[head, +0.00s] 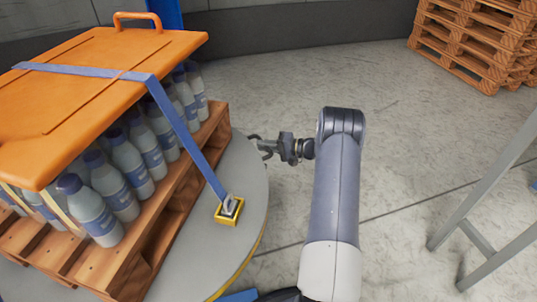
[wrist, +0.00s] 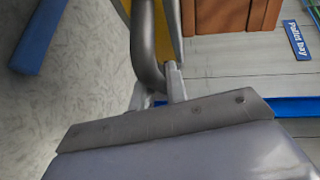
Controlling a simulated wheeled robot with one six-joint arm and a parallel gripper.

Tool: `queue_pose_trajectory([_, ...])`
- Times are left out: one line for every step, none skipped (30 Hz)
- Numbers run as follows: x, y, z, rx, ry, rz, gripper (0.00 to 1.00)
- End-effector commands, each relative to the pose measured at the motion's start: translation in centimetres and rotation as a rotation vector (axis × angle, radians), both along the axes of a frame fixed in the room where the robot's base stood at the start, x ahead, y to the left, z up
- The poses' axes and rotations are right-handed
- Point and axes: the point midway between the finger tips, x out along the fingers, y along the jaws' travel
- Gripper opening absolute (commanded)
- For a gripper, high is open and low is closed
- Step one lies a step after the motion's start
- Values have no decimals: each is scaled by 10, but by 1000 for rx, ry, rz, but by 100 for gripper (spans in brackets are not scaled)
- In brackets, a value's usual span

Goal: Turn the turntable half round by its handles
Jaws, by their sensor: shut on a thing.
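The turntable (head: 245,215) is a round grey disc with a yellow edge, at the left of the head view. A wooden pallet (head: 165,225) of blue-capped bottles (head: 125,165) stands on it, under an orange cover (head: 90,90). My gripper (head: 259,148) is at the disc's right rim, shut on a dark grey handle. In the wrist view the handle (wrist: 148,45) is a bent grey tube running between my two fingers (wrist: 160,92). In the head view the handle is small and partly hidden by the jaws. Other handles cannot be made out.
A blue strap (head: 175,118) crosses the cover down to a yellow anchor (head: 229,210) on the disc. Stacked pallets (head: 478,40) stand at the back right. A grey metal frame (head: 480,205) is at the right. The floor (head: 420,130) between is clear. The wrist view shows a blue sign (wrist: 298,40).

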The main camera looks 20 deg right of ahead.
Motion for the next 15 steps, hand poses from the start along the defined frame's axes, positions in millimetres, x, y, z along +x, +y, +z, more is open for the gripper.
queue_pose_trajectory([6, 0, -2, -3, -2, 12, 0])
queue_pose_trajectory([9, 0, -2, -1, -2, 19, 0])
queue_pose_trajectory([13, 1, -2, -2, -3, 28, 0])
queue_pose_trajectory([16, 1, -2, -2, -1, 34, 0])
queue_pose_trajectory([18, 1, -2, -2, 0, 39, 0])
queue_pose_trajectory([21, 1, -2, -2, 0, 46, 0])
queue_pose_trajectory([23, 1, -2, -1, 0, 50, 0])
queue_pose_trajectory([25, 1, -2, -1, -1, 54, 0])
queue_pose_trajectory([27, 2, -2, -1, -1, 59, 0])
queue_pose_trajectory([29, 2, -1, -1, 0, 63, 0])
queue_pose_trajectory([30, 2, -1, 0, 0, 66, 0])
queue_pose_trajectory([31, 2, -2, 0, 1, 70, 0])
queue_pose_trajectory([32, 3, -1, 0, 0, 72, 0])
queue_pose_trajectory([33, 3, -1, -1, 0, 74, 0])
queue_pose_trajectory([34, 3, -1, -1, 0, 76, 0])
